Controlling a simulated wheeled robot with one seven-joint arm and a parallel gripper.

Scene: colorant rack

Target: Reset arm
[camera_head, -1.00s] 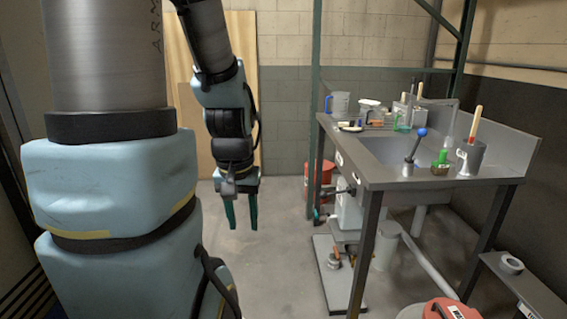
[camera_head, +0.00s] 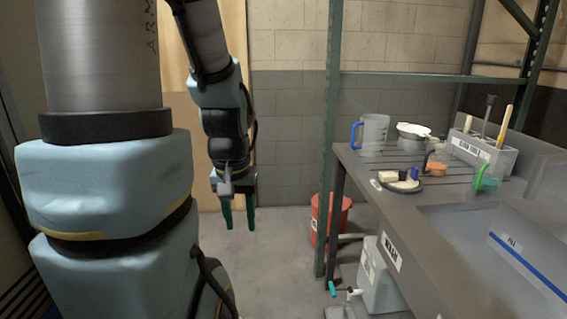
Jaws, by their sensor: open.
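My gripper (camera_head: 238,213) hangs at the end of my arm, left of the middle of the view. Its two dark teal fingers point down and stand apart, with nothing between them. It is in free air above the grey floor, to the left of the sink table and touching nothing. My arm's large blue and grey links fill the left side of the view and hide what is behind them.
A metal sink table (camera_head: 405,222) stands at the right, bearing a clear jug with blue handle (camera_head: 374,134), a white bowl (camera_head: 413,131), a small dark plate (camera_head: 407,186) and a grey caddy (camera_head: 480,151). A green post (camera_head: 331,150) and red bucket (camera_head: 329,220) stand between. Floor (camera_head: 262,265) below my gripper is clear.

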